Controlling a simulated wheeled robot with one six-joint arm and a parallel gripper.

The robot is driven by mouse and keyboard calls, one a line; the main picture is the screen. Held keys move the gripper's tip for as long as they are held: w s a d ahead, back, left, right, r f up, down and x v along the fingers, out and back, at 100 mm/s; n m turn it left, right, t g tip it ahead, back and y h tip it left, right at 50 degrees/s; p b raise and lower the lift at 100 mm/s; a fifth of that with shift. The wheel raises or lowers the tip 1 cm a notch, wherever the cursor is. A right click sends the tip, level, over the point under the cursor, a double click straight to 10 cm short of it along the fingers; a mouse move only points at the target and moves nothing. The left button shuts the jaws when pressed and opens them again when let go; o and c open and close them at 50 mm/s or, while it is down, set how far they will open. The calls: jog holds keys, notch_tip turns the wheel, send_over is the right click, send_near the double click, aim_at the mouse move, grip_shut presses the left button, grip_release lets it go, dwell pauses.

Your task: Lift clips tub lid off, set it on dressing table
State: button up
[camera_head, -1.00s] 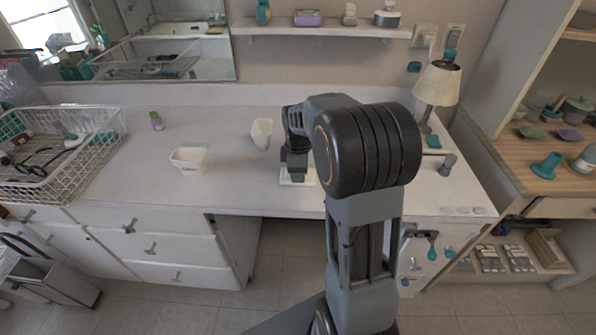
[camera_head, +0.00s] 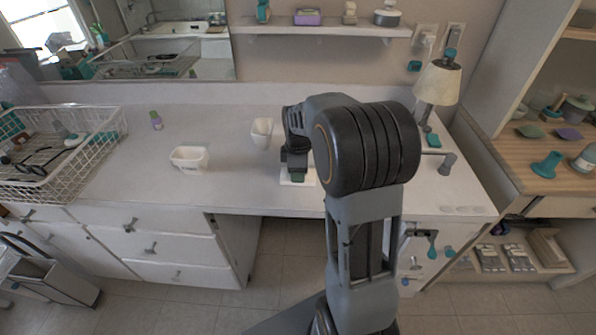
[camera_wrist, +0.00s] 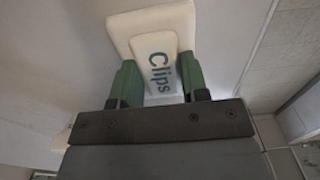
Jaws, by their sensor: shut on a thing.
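The clips tub lid is a cream rounded rectangle (camera_wrist: 118,24) with a raised middle block marked "Clips". My gripper (camera_wrist: 155,85) is shut on that block, with a green fingertip on each side. In the head view the lid (camera_head: 286,182) shows as a pale edge under my gripper (camera_head: 298,174), low over the front part of the white dressing table (camera_head: 235,188). I cannot tell whether it touches the top. A white open tub with lettering (camera_head: 190,162) stands to the left; its words are too small to read.
Another white container (camera_head: 262,136) stands behind, left of my gripper. A lamp (camera_head: 438,85) and a small grey item (camera_head: 447,164) are at right. The table around the lid is clear.

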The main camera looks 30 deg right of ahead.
jog(key=shift+f, duration=0.45)
dwell(0.5)
jog(key=o, duration=1.2)
jog(key=shift+r, duration=0.1)
jog(key=shift+r+p, duration=3.1)
jog(key=shift+r, duration=0.85)
notch_tip(320, 180, up, 14)
jog(key=shift+f+p, duration=0.15)
jog(key=shift+p, duration=0.3)
